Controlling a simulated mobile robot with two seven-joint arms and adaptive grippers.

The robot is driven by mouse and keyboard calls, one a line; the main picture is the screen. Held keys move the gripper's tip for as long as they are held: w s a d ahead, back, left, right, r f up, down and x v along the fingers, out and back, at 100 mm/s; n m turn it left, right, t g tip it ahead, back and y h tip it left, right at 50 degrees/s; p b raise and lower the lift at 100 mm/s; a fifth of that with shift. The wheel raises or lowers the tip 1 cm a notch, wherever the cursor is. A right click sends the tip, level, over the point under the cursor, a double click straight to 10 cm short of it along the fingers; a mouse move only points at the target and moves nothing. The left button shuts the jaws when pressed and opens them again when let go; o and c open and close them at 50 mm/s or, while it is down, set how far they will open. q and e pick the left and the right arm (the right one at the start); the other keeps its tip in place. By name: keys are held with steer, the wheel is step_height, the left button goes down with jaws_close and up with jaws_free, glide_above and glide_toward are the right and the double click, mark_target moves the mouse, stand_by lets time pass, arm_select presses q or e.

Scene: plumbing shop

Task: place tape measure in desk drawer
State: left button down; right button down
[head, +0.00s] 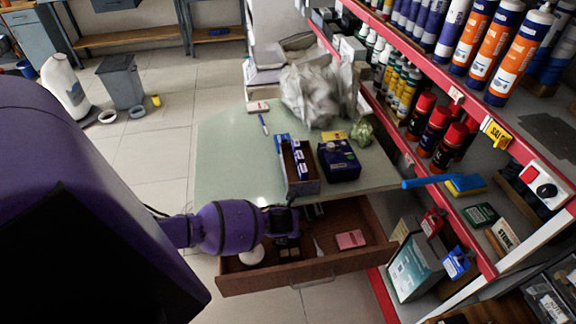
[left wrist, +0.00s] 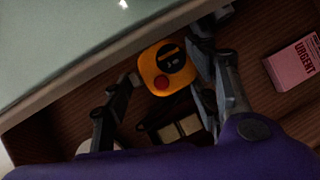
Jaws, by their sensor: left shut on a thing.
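The tape measure (left wrist: 163,66) is yellow-orange with a dark face and a red button. In the left wrist view my left gripper (left wrist: 165,76) is shut on it, with one finger on each side. The desk drawer (head: 310,276) is brown wood and pulled open under the green desktop. In the head view my left gripper (head: 284,220) is over the back part of the open drawer, close to the desk's front edge; the tape measure cannot be made out there. How high it is above the drawer floor is hard to tell. My right gripper is not in view.
The drawer holds a pink notepad (head: 351,239), a white round item (head: 251,255) and small tan blocks (left wrist: 179,130). On the desktop (head: 225,150) stand an organizer box (head: 300,168), a dark blue box (head: 339,160) and a crumpled bag (head: 312,95). Red-edged shelving is at right.

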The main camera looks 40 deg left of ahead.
arm_select(q)
steer(key=shift+f, duration=0.55)
steer(key=c, duration=1)
jaws_free()
steer(key=o, duration=0.3)
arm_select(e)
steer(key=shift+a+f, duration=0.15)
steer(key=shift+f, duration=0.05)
arm_select(q)
steer(key=shift+r, duration=0.3)
steer(key=p+v, duration=0.2)
steer(key=v, duration=1)
steer(key=shift+r, duration=0.3)
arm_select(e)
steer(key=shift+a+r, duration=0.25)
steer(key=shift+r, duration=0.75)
